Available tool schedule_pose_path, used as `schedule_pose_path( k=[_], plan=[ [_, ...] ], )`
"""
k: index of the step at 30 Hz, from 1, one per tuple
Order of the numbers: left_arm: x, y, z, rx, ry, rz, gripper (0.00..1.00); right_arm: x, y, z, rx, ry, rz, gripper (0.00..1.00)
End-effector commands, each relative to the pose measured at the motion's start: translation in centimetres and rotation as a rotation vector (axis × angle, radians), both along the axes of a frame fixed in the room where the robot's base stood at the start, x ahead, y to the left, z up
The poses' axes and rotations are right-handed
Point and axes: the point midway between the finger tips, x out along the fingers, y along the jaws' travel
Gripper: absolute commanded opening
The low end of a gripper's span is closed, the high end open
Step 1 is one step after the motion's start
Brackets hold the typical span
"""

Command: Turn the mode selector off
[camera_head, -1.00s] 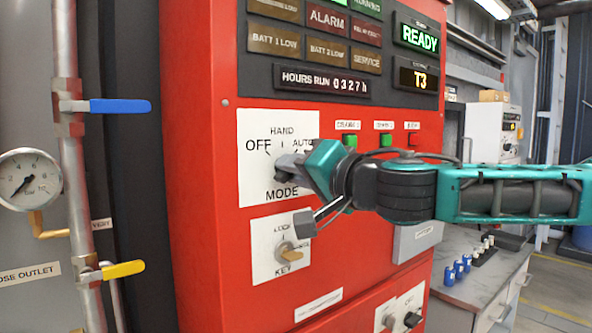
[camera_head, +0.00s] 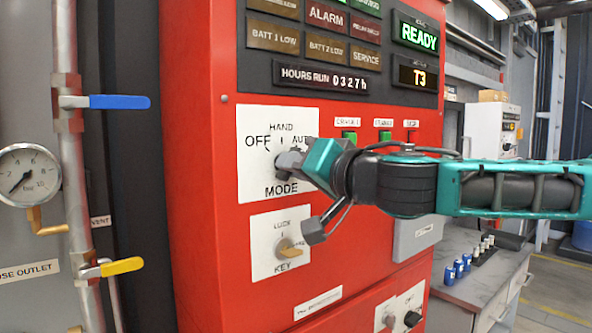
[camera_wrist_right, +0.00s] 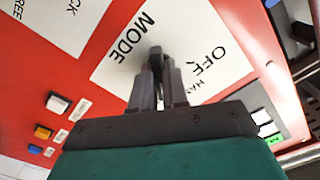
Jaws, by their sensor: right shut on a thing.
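The mode selector (camera_wrist_right: 155,52) is a dark knob on a white plate (camera_head: 255,175) marked OFF, HAND, AUTO and MODE, on the red panel. In the head view the knob is mostly hidden behind my right gripper (camera_head: 284,160). My right gripper comes in from the right, its fingers shut on the knob. The right wrist view shows its two fingers (camera_wrist_right: 154,84) close together around the knob, between the words MODE and OFF. Which mark the knob points to is hard to tell. My left gripper is not in view.
Below is a key switch (camera_head: 288,246) on its own white plate. Lit displays (camera_head: 415,38) and an hours counter (camera_head: 322,79) sit above. Pipes with a blue lever (camera_head: 119,102) and a yellow lever (camera_head: 122,266) stand left. A grey bench (camera_head: 490,285) is at right.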

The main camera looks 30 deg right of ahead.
Motion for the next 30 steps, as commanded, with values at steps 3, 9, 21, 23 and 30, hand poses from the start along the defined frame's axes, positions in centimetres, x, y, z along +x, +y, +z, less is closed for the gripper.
schedule_pose_path(
  k=[3,9,21,23,30],
  plan=[
    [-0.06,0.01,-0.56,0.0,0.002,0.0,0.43,0.01,-0.05,-0.02,-0.11,-0.012,-0.001,0.0],
    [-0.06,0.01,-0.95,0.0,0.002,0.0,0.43,0.01,-0.08,0.02,-0.301,-0.026,-0.002,0.0],
    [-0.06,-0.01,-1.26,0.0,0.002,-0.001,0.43,0.02,-0.14,0.09,-0.679,-0.056,-0.002,0.0],
    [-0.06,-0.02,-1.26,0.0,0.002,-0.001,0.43,0.01,-0.15,0.11,-0.735,-0.061,-0.002,0.0],
    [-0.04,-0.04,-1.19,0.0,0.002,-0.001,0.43,0.02,-0.18,0.16,-0.966,-0.079,-0.003,0.0]
  ],
)
